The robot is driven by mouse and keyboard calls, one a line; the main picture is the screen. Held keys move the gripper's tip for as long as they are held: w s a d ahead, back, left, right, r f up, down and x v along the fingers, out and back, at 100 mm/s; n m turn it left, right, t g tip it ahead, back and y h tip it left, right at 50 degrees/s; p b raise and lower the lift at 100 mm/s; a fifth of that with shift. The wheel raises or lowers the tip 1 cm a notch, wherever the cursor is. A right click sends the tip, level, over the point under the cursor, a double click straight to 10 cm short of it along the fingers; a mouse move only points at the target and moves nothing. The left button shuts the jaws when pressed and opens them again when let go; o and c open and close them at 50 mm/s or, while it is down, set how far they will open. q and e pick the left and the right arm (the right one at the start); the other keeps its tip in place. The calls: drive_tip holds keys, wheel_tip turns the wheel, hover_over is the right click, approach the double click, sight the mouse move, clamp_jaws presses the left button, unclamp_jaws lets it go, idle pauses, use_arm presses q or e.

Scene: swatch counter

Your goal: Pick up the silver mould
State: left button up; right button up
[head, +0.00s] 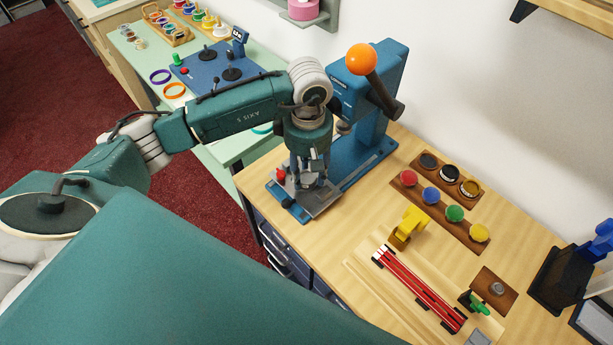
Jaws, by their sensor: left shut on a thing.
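My left gripper (310,182) points down over the base of the blue press (366,140), just above its grey metal plate (322,203). Its fingers are shut on a small silver-grey piece, which looks like the silver mould; the fingers and wrist hide most of it. I cannot tell whether the piece touches the plate. My right gripper is not in view.
The press's lever with an orange ball (361,58) stands close behind my left wrist. A red knob (281,174) is beside the plate. To the right are wooden racks with coloured knobs (431,195), a yellow clamp (408,228) and red rods (420,290).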

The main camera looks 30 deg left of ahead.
use_arm(q)
drive_tip(key=shift+r, duration=0.65)
wheel_tip(320, 180, up, 9)
drive_tip(key=b, duration=0.3)
wheel_tip(320, 180, up, 8)
drive_tip(key=r, duration=0.1)
hover_over(309, 177)
drive_tip(key=shift+s+r, duration=0.15)
drive_tip(key=shift+r, duration=0.25)
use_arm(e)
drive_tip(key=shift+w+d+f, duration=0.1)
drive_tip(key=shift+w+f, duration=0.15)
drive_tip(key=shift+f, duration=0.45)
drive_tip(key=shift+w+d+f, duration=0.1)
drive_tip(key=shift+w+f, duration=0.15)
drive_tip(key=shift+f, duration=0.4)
use_arm(q)
drive_tip(key=shift+f, duration=0.1)
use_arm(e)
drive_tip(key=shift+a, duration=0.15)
